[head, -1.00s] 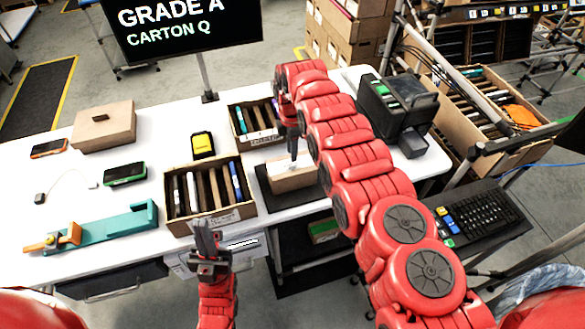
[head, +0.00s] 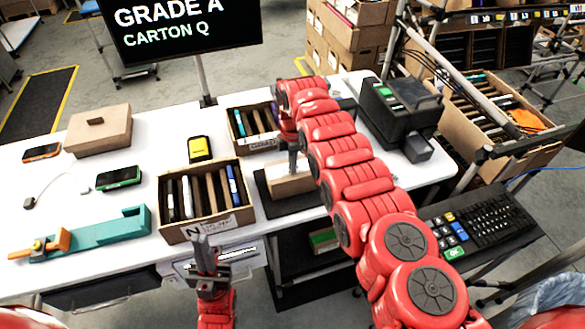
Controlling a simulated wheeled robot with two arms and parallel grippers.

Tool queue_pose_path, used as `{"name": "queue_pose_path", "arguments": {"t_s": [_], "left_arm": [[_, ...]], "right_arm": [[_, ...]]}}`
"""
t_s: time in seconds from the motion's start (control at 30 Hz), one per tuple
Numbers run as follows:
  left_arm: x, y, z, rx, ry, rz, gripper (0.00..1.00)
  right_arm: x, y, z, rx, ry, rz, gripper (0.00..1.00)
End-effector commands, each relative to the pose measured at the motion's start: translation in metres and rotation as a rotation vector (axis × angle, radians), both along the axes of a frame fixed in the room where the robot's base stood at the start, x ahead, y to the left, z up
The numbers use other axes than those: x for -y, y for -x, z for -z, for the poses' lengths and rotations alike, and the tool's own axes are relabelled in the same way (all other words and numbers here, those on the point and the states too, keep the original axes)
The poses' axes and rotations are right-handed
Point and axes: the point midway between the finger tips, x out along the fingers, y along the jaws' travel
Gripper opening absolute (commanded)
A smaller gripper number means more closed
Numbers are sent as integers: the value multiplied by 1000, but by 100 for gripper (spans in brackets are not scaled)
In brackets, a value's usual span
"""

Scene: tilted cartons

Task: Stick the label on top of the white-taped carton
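A small brown carton (head: 290,186) lies on a black mat (head: 268,205) at the table's front edge. A pale strip shows on its top, but I cannot tell whether it is the white tape or the label. My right gripper (head: 293,170) points down at the carton's top, its tips at or just above the surface. Its fingers look close together, and I cannot make out a label between them. My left gripper (head: 202,243) is low at the table's front edge, apart from the carton. I cannot tell whether its fingers are open.
An open box (head: 208,226) with several upright items stands left of the carton, and another open box (head: 262,146) stands behind it. A black printer-like machine (head: 397,115) is at the right. A teal fixture (head: 90,238) and a closed brown box (head: 100,134) are at the left.

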Motion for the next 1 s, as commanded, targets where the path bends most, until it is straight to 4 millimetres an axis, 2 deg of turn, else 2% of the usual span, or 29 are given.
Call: {"name": "queue_pose_path", "arguments": {"t_s": [0.57, 1.0], "left_arm": [[0, 0, -1, 0, 0, 0, 0], [0, 0, -16, 0, 0, 0, 0]], "right_arm": [[0, 0, -1, 0, 0, 0, 0], [1, 0, -20, 0, 0, 2, 0]]}}
